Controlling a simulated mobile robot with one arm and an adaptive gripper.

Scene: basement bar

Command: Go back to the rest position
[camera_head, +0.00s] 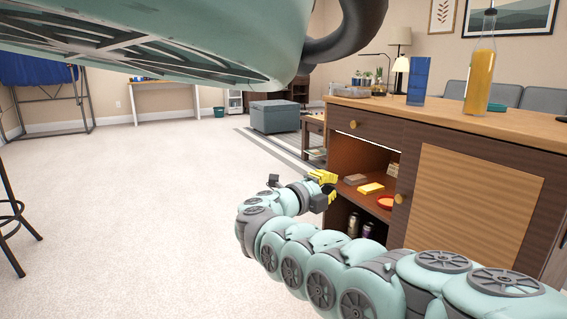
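My gripper (324,186) is at the end of my pale green segmented arm, which reaches in from the lower right and curls at the middle of the view. The gripper has yellow and dark parts and is in front of the open cabinet (351,145). It is small in view and its fingertips are not clear, so I cannot tell if it is open or shut. I see nothing clearly held in it.
A stool (14,214) is at far left. The carpet (130,220) between is clear.

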